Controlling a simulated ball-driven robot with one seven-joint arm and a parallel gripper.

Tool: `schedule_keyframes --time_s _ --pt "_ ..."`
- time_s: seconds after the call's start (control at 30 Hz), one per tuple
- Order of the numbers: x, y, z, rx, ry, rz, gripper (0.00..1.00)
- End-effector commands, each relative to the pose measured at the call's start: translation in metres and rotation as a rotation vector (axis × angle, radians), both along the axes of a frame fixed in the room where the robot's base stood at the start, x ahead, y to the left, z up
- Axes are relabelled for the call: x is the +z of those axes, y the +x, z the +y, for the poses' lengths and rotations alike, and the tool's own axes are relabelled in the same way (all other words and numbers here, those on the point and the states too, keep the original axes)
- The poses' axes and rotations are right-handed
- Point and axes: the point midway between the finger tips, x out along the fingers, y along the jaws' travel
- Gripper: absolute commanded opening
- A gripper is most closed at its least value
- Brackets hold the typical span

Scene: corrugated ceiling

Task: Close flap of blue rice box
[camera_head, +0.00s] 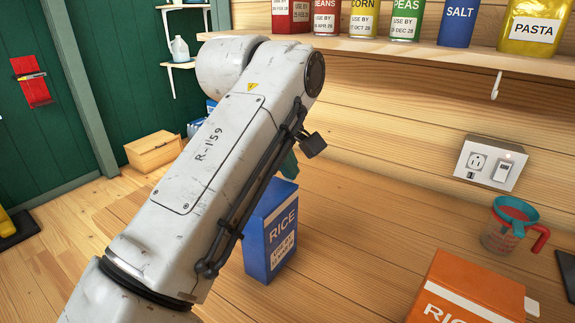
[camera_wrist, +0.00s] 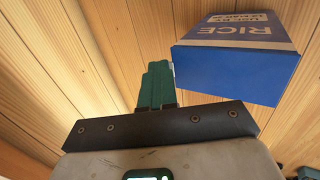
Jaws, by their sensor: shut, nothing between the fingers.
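The blue rice box (camera_head: 270,232) stands upright on the wooden counter in the head view, partly behind my arm. In the wrist view the blue rice box (camera_wrist: 240,75) is at the upper right, with its RICE label and a plain blue end face showing. I cannot tell the flap's position. In the head view my gripper (camera_head: 289,165) is mostly hidden by my arm, with a green part showing above the box.
An orange rice box (camera_head: 465,290) stands at the lower right. A measuring cup (camera_head: 508,228) with a red handle and teal rim is behind it. A wooden shelf (camera_head: 420,62) with cans and a pasta bag (camera_head: 535,30) overhangs the counter. An outlet (camera_head: 490,164) is on the wall.

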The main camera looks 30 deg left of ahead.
Motion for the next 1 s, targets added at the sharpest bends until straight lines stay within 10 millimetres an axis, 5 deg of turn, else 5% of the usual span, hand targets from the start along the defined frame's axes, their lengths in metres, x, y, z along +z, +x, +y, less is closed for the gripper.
schedule_keyframes --time_s 0.67,0.83,1.0 --pt "0.021 -0.003 0.001 0.001 0.0 0.0 0.0" --pt "0.043 -0.017 0.003 0.001 0.002 0.001 0.0" --pt "0.038 -0.058 0.009 0.004 0.0 0.001 0.0"
